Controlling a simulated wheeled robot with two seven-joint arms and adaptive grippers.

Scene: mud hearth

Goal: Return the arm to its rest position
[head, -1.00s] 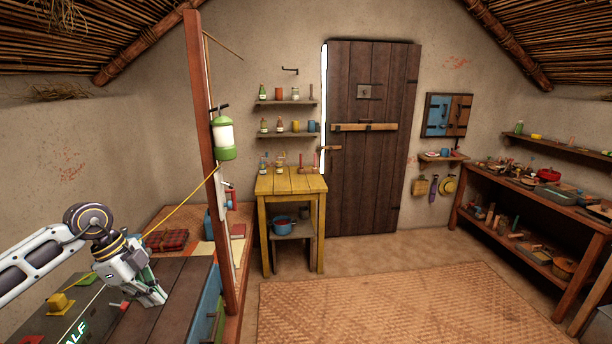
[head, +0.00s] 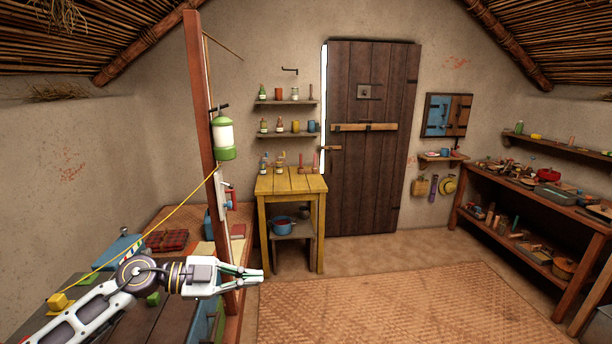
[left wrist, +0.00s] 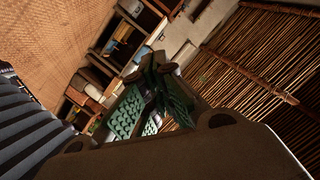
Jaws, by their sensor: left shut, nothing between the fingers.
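My left arm comes in from the lower left in the head view. My left gripper (head: 252,277) points to the right, in front of the foot of the brown wooden post (head: 198,120). Its fingers are shut with nothing between them. In the left wrist view the green-padded fingers (left wrist: 152,105) also show, close together and empty. My right arm and gripper are not in view.
A yellow cord runs from a yellow block (head: 60,303) up to the green-and-white lantern (head: 223,137) on the post. The woven floor mat (head: 400,300) is clear.

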